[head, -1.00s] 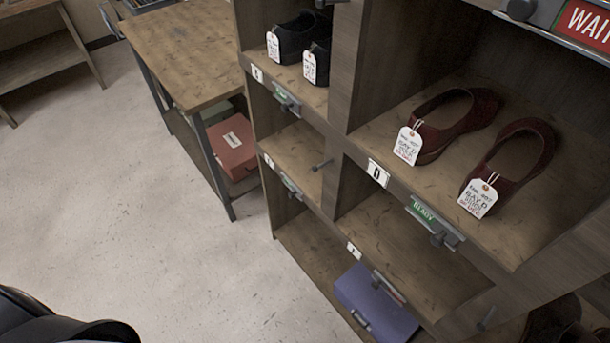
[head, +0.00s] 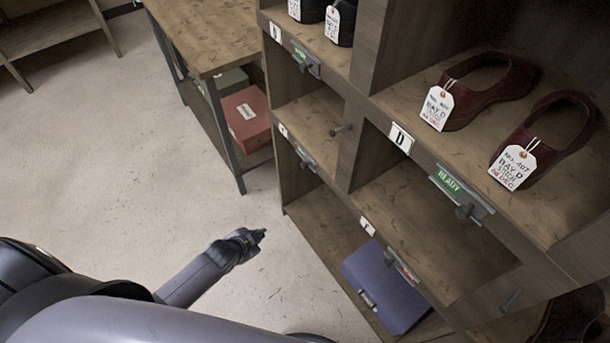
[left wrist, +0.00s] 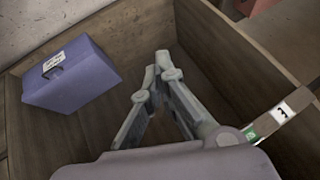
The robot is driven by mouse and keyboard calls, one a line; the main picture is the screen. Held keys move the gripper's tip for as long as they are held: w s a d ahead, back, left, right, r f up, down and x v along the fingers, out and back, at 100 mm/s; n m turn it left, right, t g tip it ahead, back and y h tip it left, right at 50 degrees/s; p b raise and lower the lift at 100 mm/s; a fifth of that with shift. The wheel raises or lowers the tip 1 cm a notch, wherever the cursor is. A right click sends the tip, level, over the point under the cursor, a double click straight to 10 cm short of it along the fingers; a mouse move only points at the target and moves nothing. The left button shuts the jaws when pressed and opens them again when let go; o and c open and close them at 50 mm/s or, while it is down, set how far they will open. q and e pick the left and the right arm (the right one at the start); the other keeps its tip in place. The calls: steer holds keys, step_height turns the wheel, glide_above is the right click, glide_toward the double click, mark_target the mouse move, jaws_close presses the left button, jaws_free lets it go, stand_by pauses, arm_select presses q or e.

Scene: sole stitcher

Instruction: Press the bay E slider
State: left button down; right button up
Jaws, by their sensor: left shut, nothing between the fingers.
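The lower left bay's label (head: 283,130), too small to read in the head view, lies below the black-shoe bay and left of bay D. Its front edge carries a grey slider (head: 304,157) with a bit of green; by position I take this as bay E. My left gripper (head: 264,233) is shut and empty, left of the shelf and apart from that slider. In the left wrist view the shut fingers (left wrist: 156,68) point into a wooden compartment. There a label (left wrist: 284,112) and a green strip (left wrist: 251,132) show at right; the slider is partly hidden. My right gripper is out of view.
Bay D's green READY slider (head: 462,192) sits below dark red shoes (head: 490,90). Another slider (head: 402,265) is at the lower right bay. A blue box (head: 385,285) lies below. A wooden table (head: 205,35) with a red box (head: 246,118) stands left. Floor between is clear.

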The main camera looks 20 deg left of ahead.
arm_select(q)
steer(key=w+d+r+m+t+h+b, duration=0.1)
steer(key=w+d+r+m, duration=0.1)
steer(key=r, duration=0.5)
steer(key=w+d+r+m+t+h+b, duration=0.1)
steer(key=w+d+r+m, duration=0.1)
steer(key=r, duration=0.5)
steer(key=w+d+r+m+t+h+b, duration=0.1)
steer(key=w+d+r+m, duration=0.1)
steer(key=d+r, duration=0.2)
step_height(320, 180, up, 4)
steer(key=shift+w+f+t, duration=0.1)
steer(key=shift+w+t, duration=0.2)
steer(key=shift+t, duration=0.1)
glide_toward(313, 166)
steer(key=w+d+r, duration=0.1)
steer(key=d, duration=0.2)
steer(key=w+f, duration=0.1)
steer(key=w+a+f, duration=0.1)
steer(key=shift+w+f, duration=0.2)
steer(key=shift+w, duration=0.1)
steer(key=shift+w+a+f, duration=0.3)
steer(key=shift+w+f, duration=0.05)
steer(key=shift+f, duration=0.05)
